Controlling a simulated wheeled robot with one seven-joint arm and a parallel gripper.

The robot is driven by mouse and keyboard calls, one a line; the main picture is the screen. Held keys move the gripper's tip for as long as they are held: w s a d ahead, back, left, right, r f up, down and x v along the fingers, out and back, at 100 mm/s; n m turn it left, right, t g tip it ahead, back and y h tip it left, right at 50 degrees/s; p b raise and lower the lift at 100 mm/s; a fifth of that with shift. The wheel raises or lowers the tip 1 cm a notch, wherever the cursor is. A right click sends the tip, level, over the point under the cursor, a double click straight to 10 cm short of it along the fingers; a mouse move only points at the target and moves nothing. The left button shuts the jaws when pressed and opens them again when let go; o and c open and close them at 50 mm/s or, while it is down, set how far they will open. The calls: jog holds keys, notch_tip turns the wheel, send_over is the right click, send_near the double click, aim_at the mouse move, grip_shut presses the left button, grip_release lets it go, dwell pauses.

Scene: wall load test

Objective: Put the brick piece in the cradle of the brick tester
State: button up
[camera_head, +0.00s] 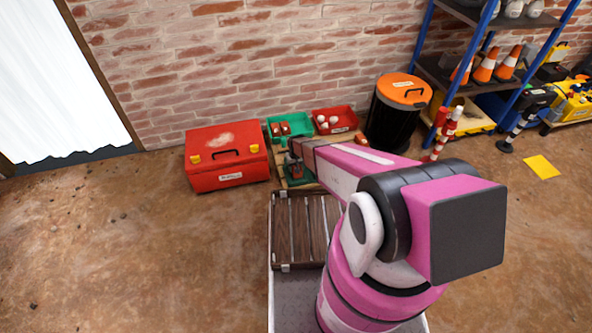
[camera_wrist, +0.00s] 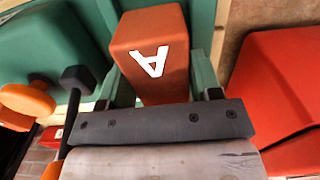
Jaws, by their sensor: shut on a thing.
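In the wrist view, the orange-red brick piece (camera_wrist: 165,25), marked with a white letter A, is between the fingers of my gripper (camera_wrist: 158,85). My gripper is shut on it. Green surfaces lie right around and beyond the brick; I cannot tell whether it touches them. The brick tester (camera_head: 294,172) shows in the head view as a small green and dark device on a wooden stand, partly hidden by my arm. A dark green body with a black lever (camera_wrist: 76,92) and an orange knob (camera_wrist: 28,101) is left of the brick in the wrist view. The cradle cannot be made out clearly.
A red toolbox (camera_head: 226,165) stands left of the tester. Behind are a green tray (camera_head: 274,122) with brick pieces and a red tray (camera_head: 346,113) with white balls. A black bin with orange lid (camera_head: 402,90) is at right. Open floor lies at front left.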

jog(key=shift+f, duration=1)
jog(key=shift+f, duration=0.1)
jog(key=o, duration=1.3)
jog(key=shift+c, duration=0.2)
notch_tip(320, 180, up, 12)
jog(key=shift+f, duration=0.1)
jog(key=s+d+r, duration=0.4)
jog(key=s+r, duration=0.2)
jog(key=r, duration=0.4)
jog(key=s+d+r+m, duration=0.1)
jog(key=s+d+r, duration=0.4)
jog(key=r, duration=0.6)
jog(key=s+d+r+m, duration=0.1)
jog(key=s+d+r, duration=0.3)
jog(key=s+r, duration=0.5)
jog(key=shift+d+r, duration=0.35)
jog(key=shift+r, duration=0.4)
